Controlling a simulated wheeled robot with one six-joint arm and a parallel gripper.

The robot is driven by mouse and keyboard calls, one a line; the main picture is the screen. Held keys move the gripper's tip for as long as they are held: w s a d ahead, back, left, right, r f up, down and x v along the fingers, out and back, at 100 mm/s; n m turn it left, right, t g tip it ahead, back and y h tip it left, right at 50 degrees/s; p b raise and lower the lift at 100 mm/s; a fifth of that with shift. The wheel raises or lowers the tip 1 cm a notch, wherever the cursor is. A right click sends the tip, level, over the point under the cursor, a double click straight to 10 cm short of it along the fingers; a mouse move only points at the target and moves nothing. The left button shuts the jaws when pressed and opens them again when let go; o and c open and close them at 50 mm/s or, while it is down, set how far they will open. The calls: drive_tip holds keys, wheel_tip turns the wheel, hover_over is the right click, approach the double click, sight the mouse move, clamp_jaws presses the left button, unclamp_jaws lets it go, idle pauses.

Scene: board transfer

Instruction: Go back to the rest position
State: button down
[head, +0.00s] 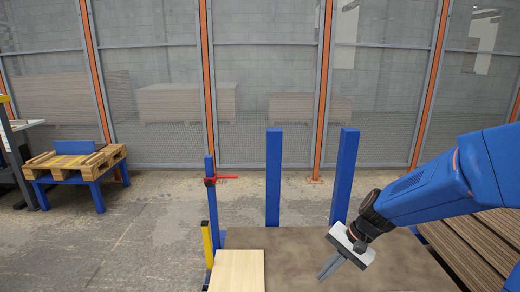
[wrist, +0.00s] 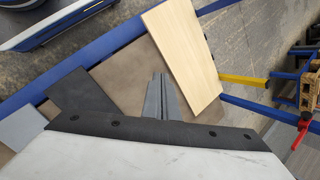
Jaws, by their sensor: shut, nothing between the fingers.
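My gripper (head: 329,269) is shut and empty, above the brown tabletop (head: 300,245) in the head view. In the wrist view the fingers of my gripper (wrist: 158,78) lie together and point at the brown surface beside a light wooden board. The light wooden board (head: 238,272) lies at the near left of the tabletop, apart from the fingers. It also shows in the wrist view (wrist: 185,55). My blue arm comes in from the right.
Two blue posts (head: 273,178) (head: 344,177) stand at the back of the table. A yellow post (head: 207,245) and a red clamp-like part (head: 222,178) are at the left edge. Stacked brown boards (head: 470,245) lie at right. A pallet (head: 75,163) stands far left, before a mesh fence (head: 262,95).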

drive_tip(key=s+d+r+n+t+h, duration=0.2)
drive_tip(key=s+d+r, duration=0.3)
drive_tip(key=s, duration=0.4)
drive_tip(key=s+d+r+n+t+h, duration=0.2)
drive_tip(key=s+d+r+n, duration=0.3)
drive_tip(key=s, duration=0.4)
drive_tip(key=shift+r+n+h, duration=0.3)
drive_tip(key=shift+r+h, duration=0.5)
